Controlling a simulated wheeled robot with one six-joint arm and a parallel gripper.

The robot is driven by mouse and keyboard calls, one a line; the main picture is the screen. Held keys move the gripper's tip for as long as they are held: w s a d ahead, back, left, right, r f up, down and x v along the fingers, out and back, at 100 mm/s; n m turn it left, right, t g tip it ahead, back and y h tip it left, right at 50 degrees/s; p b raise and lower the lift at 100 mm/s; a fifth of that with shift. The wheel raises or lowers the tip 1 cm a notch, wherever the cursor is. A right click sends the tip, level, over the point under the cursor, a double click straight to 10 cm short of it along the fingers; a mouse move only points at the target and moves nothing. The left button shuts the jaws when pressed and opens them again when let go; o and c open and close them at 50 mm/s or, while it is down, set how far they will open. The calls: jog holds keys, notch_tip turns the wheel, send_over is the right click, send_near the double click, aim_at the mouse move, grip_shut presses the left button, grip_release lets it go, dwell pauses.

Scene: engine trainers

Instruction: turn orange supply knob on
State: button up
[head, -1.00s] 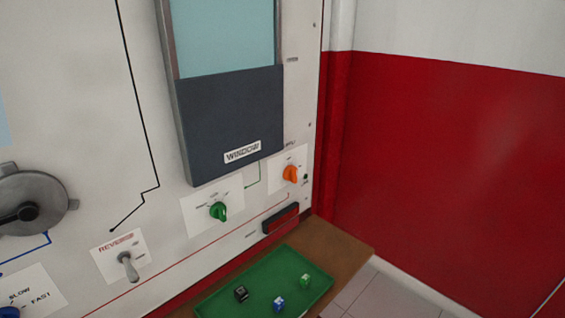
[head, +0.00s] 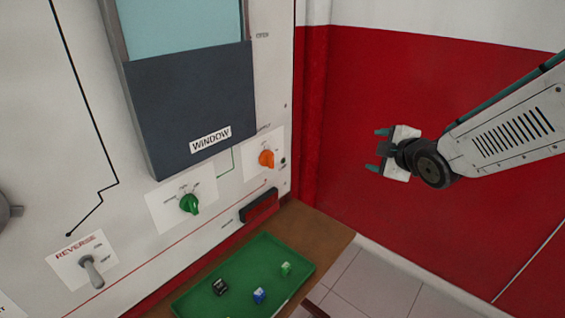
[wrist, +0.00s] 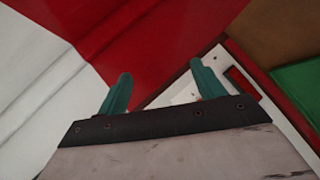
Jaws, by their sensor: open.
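The orange supply knob (head: 266,159) sits on a white plate at the right edge of the white panel in the head view. Its pointer looks roughly upright and slightly tilted; the plate's lettering is too small to read. My gripper (head: 379,149) is open and empty, to the right of the knob and well apart from it, in front of the red wall. In the wrist view, my gripper's teal fingers (wrist: 160,88) stand apart with nothing between them. The orange knob is not clearly seen there; part of the panel's edge (wrist: 185,92) shows beyond the fingers.
A green knob (head: 190,204) and a reverse toggle switch (head: 92,272) are left of the orange knob. A green tray (head: 235,298) with small cubes lies on a brown shelf (head: 325,232) below. Space before the red wall is free.

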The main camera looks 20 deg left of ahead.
jog(key=a+f+n+g+y, duration=0.1)
jog(key=a+f+n+y, duration=0.4)
jog(key=a, duration=0.6)
jog(key=n+g+y, duration=0.3)
jog(key=n+y, duration=0.2)
jog(key=n, duration=0.1)
send_near(273, 161)
jog(key=a, duration=0.2)
jog(key=x, duration=0.7)
jog(key=shift+w+a, duration=0.2)
jog(key=shift+w, duration=0.25)
jog(key=c, duration=1)
